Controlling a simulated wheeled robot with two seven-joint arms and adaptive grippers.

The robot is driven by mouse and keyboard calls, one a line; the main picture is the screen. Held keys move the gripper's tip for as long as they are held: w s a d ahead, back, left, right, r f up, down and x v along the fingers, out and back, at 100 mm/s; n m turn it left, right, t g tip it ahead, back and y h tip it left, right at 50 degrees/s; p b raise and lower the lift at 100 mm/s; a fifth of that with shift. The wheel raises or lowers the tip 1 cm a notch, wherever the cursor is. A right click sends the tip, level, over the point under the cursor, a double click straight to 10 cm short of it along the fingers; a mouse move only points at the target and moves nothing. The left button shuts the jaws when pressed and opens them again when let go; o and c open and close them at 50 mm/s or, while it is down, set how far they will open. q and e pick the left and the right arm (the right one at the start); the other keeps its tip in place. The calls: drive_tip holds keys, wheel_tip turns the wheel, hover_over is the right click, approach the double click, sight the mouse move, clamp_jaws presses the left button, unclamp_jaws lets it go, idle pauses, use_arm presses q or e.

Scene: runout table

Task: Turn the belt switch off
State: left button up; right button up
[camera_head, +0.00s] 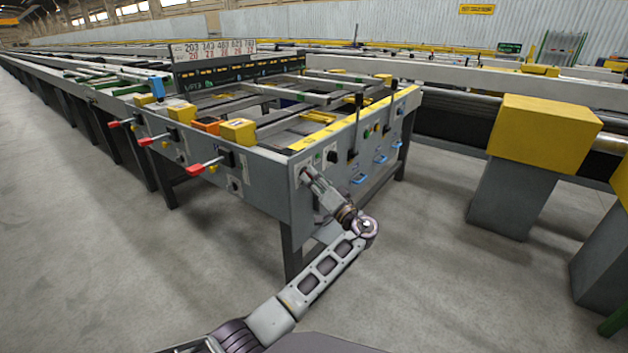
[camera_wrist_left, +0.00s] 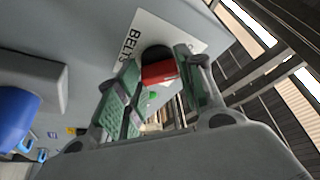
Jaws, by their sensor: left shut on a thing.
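My left gripper (camera_head: 307,175) is at the near corner of the grey runout table's end panel (camera_head: 285,190), its arm reaching up from below. In the left wrist view the green-padded fingers (camera_wrist_left: 157,92) are closed around the belt switch, a red handle (camera_wrist_left: 159,73) on a dark round base. The switch sits on a white plate (camera_wrist_left: 133,48) lettered "BELTS", partly covered by the fingers. A small green spot (camera_wrist_left: 152,95) shows near the handle. The head view hides the switch behind the gripper. My right gripper is not in view.
A black knob (camera_head: 332,157) and black levers (camera_head: 359,101) are on the panel to the right, with blue handles (camera_head: 359,180) below. Red-tipped levers (camera_head: 195,168) stick out along the left side. A yellow-topped post (camera_head: 543,130) stands at right; the floor between is clear.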

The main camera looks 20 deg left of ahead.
use_arm(q)
drive_tip(key=o, duration=1)
drive_tip(key=shift+v, duration=3.75)
drive_tip(key=shift+m, duration=0.3)
